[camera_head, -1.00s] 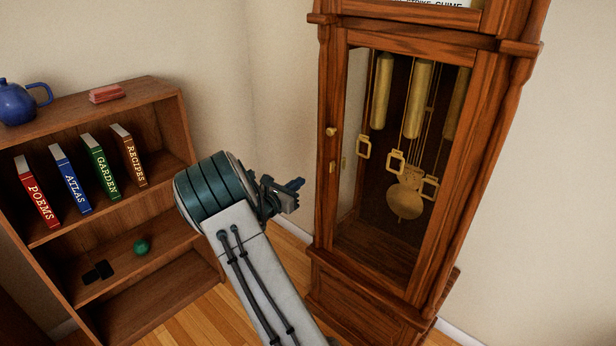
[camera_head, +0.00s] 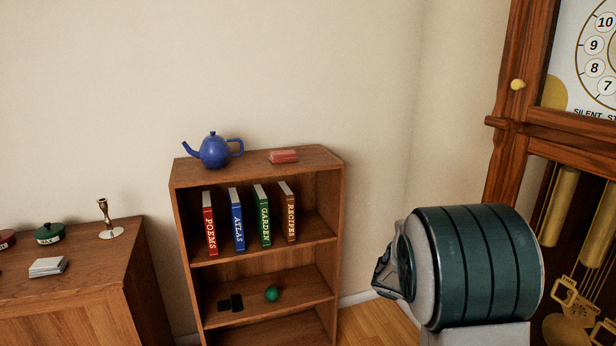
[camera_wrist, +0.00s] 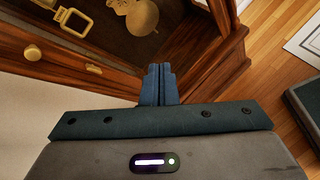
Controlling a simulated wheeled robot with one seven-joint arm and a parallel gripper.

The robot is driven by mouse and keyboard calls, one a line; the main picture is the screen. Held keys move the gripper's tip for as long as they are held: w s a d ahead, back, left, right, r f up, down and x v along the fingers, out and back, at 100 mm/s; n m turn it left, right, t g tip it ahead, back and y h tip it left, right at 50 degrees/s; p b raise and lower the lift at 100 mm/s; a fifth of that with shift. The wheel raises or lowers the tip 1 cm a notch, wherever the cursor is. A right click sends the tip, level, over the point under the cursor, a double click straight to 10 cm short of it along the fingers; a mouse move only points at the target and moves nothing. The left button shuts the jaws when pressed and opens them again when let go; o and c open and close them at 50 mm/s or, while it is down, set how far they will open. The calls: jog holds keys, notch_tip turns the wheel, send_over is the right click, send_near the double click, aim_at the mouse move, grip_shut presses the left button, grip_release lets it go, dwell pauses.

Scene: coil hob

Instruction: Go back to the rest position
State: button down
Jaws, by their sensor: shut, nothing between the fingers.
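My gripper (camera_wrist: 159,82) shows in the wrist view with its two blue fingers pressed together and nothing between them. It points toward the lower part of the tall wooden clock (camera_wrist: 205,50), whose brass pendulum (camera_wrist: 140,15) hangs inside the case. I cannot tell whether the fingers touch the clock. In the head view, my arm's dark green wrist joint is at the right, in front of the clock (camera_head: 508,180), and the fingers are hidden there.
A bookshelf (camera_head: 335,230) holds a blue teapot (camera_head: 214,151), a red block (camera_head: 284,156), several books and a green ball (camera_head: 272,294). A wooden cabinet (camera_head: 110,262) with a candlestick (camera_head: 105,218) stands at the left. Wooden floor (camera_head: 372,328) shows between bookshelf and clock.

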jog(key=s+a+r+m+y+p, duration=0.2)
jog(key=s+a+r+m+y, duration=0.1)
jog(key=s+a, duration=0.3)
jog(key=s+a+r+m+t+y+p, duration=0.1)
jog(key=s+a+r+m+y, duration=0.2)
jog(key=s, duration=0.5)
jog(key=s+a+r+m+t+y+p, duration=0.1)
jog(key=s+a+r+m+y, duration=0.3)
jog(key=a, duration=0.5)
jog(key=s+m+y+p, duration=0.1)
jog(key=s+m, duration=0.1)
jog(key=s, duration=0.1)
jog(key=shift+s+a+y+p, duration=0.15)
jog(key=shift+a+y+p, duration=0.15)
jog(key=shift+a+p, duration=0.1)
jog(key=shift+f, duration=0.1)
jog(key=shift+w, duration=0.75)
